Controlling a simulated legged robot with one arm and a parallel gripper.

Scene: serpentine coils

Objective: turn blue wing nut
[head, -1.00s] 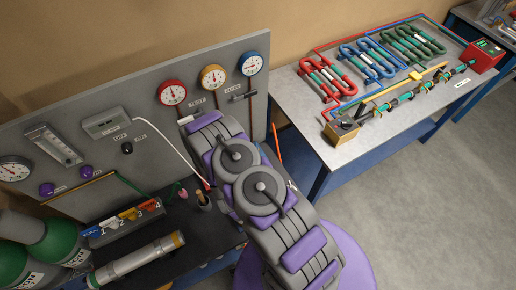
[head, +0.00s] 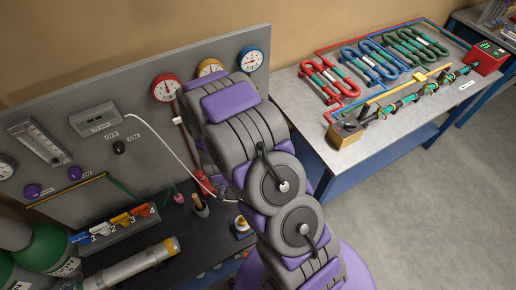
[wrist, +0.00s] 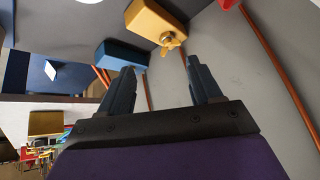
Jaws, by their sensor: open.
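In the wrist view my gripper (wrist: 162,65) is open and empty, its two dark fingers spread apart. A blue block (wrist: 137,58) lies just beyond the left finger, which overlaps part of it. I cannot make out a blue wing nut; that side of the block is partly behind the finger. A yellow block (wrist: 157,22) with a yellow wing nut (wrist: 170,42) shows above the gap between the fingers. In the head view my arm hides my gripper and these blocks.
Copper-coloured pipes (wrist: 271,55) run along the grey panel in the wrist view. In the head view a red gauge (head: 166,88) and a blue gauge (head: 252,61) flank my arm on the panel. A table with coils (head: 375,110) stands to the right.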

